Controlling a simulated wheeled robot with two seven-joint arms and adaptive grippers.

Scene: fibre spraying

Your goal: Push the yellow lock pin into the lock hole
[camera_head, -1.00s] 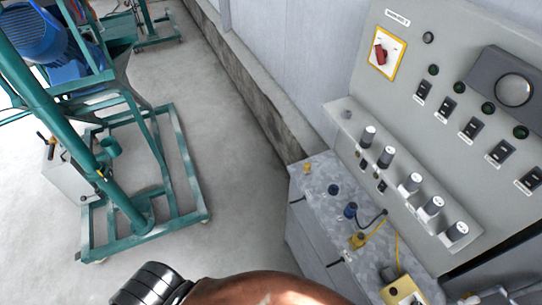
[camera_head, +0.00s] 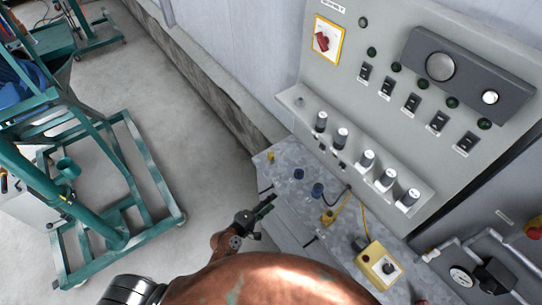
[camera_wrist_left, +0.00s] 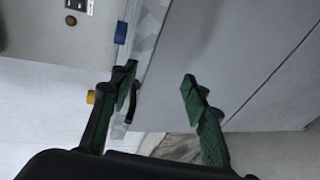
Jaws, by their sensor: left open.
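A small yellow piece (camera_head: 270,157), which looks like the lock pin, stands at the far left corner of the grey metal ledge (camera_head: 285,190) below the control panel. It also shows in the left wrist view, left of the fingers (camera_wrist_left: 91,97). I cannot make out the lock hole. My left gripper (camera_head: 268,204) is open and empty, beside the ledge's front edge and nearer to me than the yellow piece. In the left wrist view its green-padded fingers (camera_wrist_left: 160,78) are spread apart. They are apart from the yellow piece. My right gripper is not in view.
Blue connectors (camera_head: 317,189), a yellow plug (camera_head: 328,215) with a cable and a yellow box (camera_head: 379,266) occupy the ledge. The control panel (camera_head: 400,95) rises behind it. A green steel frame (camera_head: 150,178) stands at the left, with clear floor between.

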